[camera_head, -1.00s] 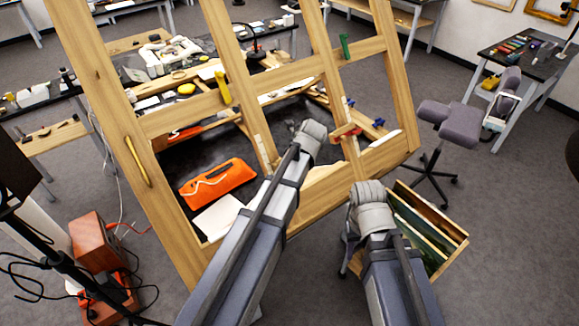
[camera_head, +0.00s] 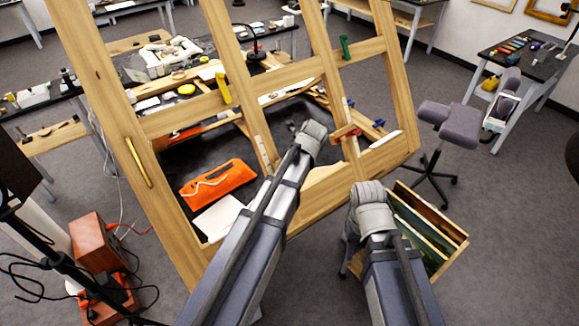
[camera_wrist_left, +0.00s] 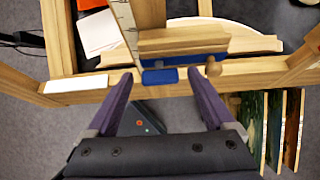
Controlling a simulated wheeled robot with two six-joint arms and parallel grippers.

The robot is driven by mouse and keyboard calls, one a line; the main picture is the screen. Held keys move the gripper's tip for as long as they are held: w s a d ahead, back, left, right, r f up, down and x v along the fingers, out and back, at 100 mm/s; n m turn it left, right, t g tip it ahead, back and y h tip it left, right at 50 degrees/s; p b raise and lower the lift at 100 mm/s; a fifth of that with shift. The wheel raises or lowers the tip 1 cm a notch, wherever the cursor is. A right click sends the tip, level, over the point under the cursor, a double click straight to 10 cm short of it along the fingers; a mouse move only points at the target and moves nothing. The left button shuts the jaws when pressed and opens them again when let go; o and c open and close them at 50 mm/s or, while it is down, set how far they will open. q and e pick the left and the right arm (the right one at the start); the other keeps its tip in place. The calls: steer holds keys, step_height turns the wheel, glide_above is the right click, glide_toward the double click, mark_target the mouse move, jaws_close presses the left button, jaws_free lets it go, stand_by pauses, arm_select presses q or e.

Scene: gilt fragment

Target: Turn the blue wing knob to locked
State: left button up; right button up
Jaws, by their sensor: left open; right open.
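A blue piece that looks like the wing knob (camera_wrist_left: 160,77) sits at the front of a wooden block on the easel's crossbar in the left wrist view. My left gripper (camera_wrist_left: 160,82) is open, its two purple fingers apart on either side of the blue piece, which lies between the tips. I cannot tell whether they touch it. In the head view the left gripper is hidden behind its arm. My right gripper (camera_head: 345,264) shows only partly below its wrist, low beside the easel, with nothing seen in it.
A crate of panels (camera_head: 432,225) stands near the right arm. A purple stool (camera_head: 450,120) is beyond. Open floor lies at right.

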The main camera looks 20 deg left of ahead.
arm_select(q)
steer(key=p+v, duration=0.6)
steer(key=v, duration=0.1)
steer(key=shift+r+p, duration=0.35)
steer(key=shift+p, duration=0.05)
steer(key=s+d+f+n+g+h+b, duration=0.1)
steer(key=s+d+f+n+b, duration=0.4)
steer(key=s+f+n+b, duration=0.5)
steer(key=s+d+f+n+g+h+b, duration=0.2)
steer(key=s+d+f+n+b, duration=0.4)
steer(key=s+f+n+b, duration=0.5)
step_height(320, 180, down, 5)
steer(key=n+b, duration=0.1)
steer(key=b, duration=0.2)
steer(key=shift+s, duration=0.15)
steer(key=shift+f, duration=0.1)
